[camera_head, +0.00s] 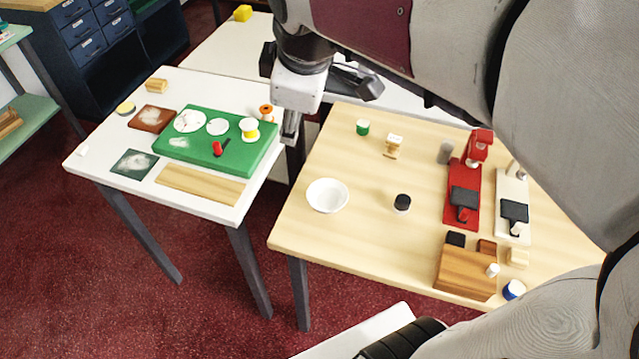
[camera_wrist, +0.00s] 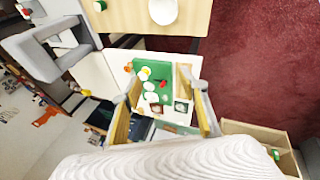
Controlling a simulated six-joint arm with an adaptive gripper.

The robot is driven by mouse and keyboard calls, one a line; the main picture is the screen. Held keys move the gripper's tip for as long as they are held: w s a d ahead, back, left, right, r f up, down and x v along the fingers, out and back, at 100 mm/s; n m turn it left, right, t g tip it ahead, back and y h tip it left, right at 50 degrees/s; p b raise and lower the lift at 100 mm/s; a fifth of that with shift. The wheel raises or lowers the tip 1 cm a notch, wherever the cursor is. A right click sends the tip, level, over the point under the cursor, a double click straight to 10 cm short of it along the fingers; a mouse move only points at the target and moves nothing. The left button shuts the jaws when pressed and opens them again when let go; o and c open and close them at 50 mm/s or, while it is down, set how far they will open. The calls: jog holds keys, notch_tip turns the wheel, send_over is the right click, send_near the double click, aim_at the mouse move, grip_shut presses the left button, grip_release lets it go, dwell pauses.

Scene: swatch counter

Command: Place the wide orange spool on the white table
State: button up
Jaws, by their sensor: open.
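The wide orange spool (camera_head: 266,112), orange with a pale middle, stands at the far right part of the white table (camera_head: 225,207), just behind the green board. A small orange shape (camera_wrist: 128,67) at the table edge in the wrist view seems to be the same spool. My gripper (camera_head: 291,125) is above the gap between the two tables, to the right of the spool in the head view. In the wrist view its two fingers (camera_wrist: 160,95) are spread wide with nothing between them. Part of it is hidden by its own housing in the head view.
The green board (camera_head: 235,154) holds white discs, a yellow-and-white spool (camera_head: 249,129) and a red item (camera_head: 217,149). A wooden plank (camera_head: 201,184) lies in front. The wooden table (camera_head: 350,232) bears a white bowl (camera_head: 327,195), a green spool (camera_head: 362,127) and red equipment (camera_head: 462,205).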

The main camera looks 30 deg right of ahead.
jog(key=s+a+f+m, duration=0.1)
jog(key=s+f+m, duration=0.1)
jog(key=s+m, duration=0.3)
jog(key=s+f+m, duration=0.3)
jog(key=s+m, duration=0.3)
jog(key=s, duration=0.5)
jog(key=shift+s+a+y, duration=0.3)
jog(key=shift+s+a, duration=0.05)
